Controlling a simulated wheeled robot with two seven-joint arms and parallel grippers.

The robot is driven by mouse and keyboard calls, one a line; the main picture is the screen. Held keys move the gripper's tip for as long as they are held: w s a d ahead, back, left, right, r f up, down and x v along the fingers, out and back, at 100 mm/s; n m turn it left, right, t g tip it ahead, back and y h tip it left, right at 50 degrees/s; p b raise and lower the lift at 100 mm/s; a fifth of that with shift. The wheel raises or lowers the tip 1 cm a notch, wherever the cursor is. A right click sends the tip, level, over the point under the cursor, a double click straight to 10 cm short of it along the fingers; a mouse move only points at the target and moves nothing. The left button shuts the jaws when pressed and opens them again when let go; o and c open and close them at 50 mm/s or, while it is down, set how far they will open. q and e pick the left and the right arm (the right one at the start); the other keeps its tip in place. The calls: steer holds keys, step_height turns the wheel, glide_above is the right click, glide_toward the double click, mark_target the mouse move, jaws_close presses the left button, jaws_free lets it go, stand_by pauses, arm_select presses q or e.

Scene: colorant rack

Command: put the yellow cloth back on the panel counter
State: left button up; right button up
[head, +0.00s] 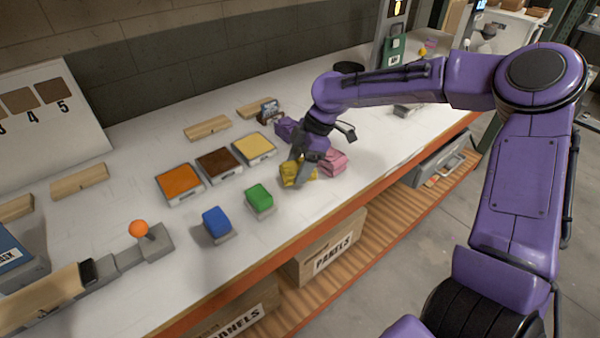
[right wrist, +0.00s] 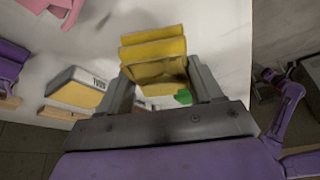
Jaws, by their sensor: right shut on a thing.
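The yellow cloth (head: 296,174) is a folded bundle at the right part of the white counter (head: 330,205). My right gripper (head: 301,176) is shut on it, with a finger on each side. In the right wrist view the cloth (right wrist: 153,58) sits between the two fingertips (right wrist: 160,85). Whether it touches the counter I cannot tell. A pink cloth (head: 332,162) lies just right of it, and a purple cloth (head: 287,130) lies behind. My left gripper does not show.
Orange (head: 179,181), brown (head: 219,163) and yellow (head: 254,147) trays stand in a row to the left. Blue (head: 216,222) and green (head: 259,196) blocks sit nearer the front edge. An orange-knobbed lever (head: 139,229) stands further left. Crates (head: 325,245) stand on the shelf below.

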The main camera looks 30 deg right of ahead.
steer(key=shift+w+d+f, duration=0.15)
steer(key=shift+d+f, duration=0.05)
steer(key=shift+f, duration=0.15)
step_height(320, 180, down, 3)
steer(key=shift+a+r, duration=0.1)
steer(key=shift+r, duration=0.05)
steer(key=shift+f, duration=0.2)
steer(key=shift+f, duration=0.1)
steer(key=o, duration=1)
steer(key=v, duration=1.2)
steer(key=shift+r, duration=0.25)
